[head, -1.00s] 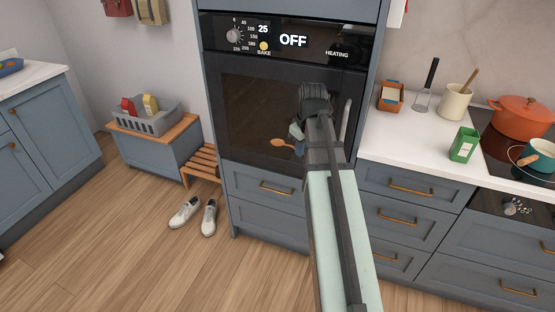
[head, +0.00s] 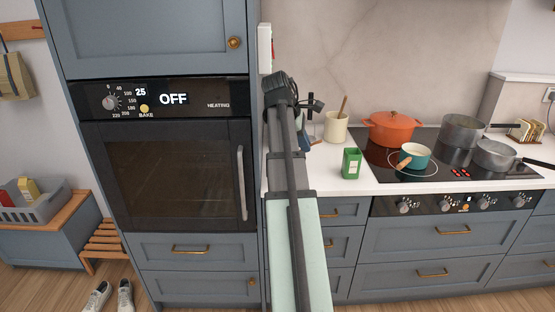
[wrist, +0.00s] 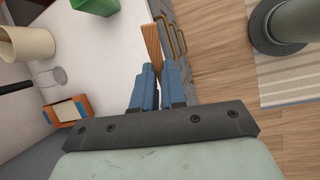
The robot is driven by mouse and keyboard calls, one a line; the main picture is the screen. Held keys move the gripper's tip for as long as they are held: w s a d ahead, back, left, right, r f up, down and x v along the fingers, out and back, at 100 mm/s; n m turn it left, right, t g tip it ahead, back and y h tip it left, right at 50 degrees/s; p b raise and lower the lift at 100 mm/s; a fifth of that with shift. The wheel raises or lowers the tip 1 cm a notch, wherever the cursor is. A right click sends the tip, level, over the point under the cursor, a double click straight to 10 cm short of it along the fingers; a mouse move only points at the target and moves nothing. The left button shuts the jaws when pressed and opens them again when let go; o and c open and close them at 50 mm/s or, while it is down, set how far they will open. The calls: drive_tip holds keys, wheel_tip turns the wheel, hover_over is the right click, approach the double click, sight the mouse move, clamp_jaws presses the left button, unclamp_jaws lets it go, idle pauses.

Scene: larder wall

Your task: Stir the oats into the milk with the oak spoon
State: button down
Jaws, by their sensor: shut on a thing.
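My gripper (wrist: 158,72) is shut on the oak spoon (wrist: 152,42), whose tan wood shows between and beyond the blue fingertips in the wrist view. In the head view my gripper (head: 301,130) is partly hidden behind my arm, over the left end of the counter, and most of the spoon is hidden. A teal saucepan (head: 414,161) with a wooden handle and a pale inside stands on the hob, to the right of my gripper. I cannot tell whether its contents are milk or oats. A green carton (head: 351,164) stands on the counter between gripper and saucepan.
A cream crock (head: 337,127) holding a wooden utensil stands behind the carton. An orange pot (head: 391,128) and two steel pans (head: 463,131) (head: 495,154) stand around the saucepan. The tall oven (head: 170,165) is at left. An orange-brown box (wrist: 68,110) shows in the wrist view.

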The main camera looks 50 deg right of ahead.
drive_tip(key=s+d+r+m+g, duration=0.1)
drive_tip(key=s+d+m, duration=0.1)
drive_tip(key=d, duration=0.7)
drive_tip(key=s+d+r+m+g, duration=0.1)
drive_tip(key=s+d+r+g, duration=0.1)
drive_tip(key=d, duration=0.7)
drive_tip(key=s+d+r+m+g, duration=0.1)
drive_tip(key=s+d+m, duration=0.15)
drive_tip(key=d, duration=0.55)
drive_tip(key=s+d+r+m+g+y, duration=0.1)
drive_tip(key=s+d, duration=0.4)
drive_tip(key=d, duration=0.2)
drive_tip(key=s+d+r+m+g+y, duration=0.15)
drive_tip(key=s+d, duration=0.25)
drive_tip(key=d, duration=0.4)
drive_tip(key=s+d+r+m+g, duration=0.1)
drive_tip(key=s+d+g, duration=0.1)
drive_tip(key=s+d, duration=0.4)
wheel_tip(320, 180, down, 12)
drive_tip(key=w+d, duration=0.1)
drive_tip(key=shift+d, duration=0.3)
drive_tip(key=shift+w+t, duration=0.1)
drive_tip(key=shift+t, duration=0.15)
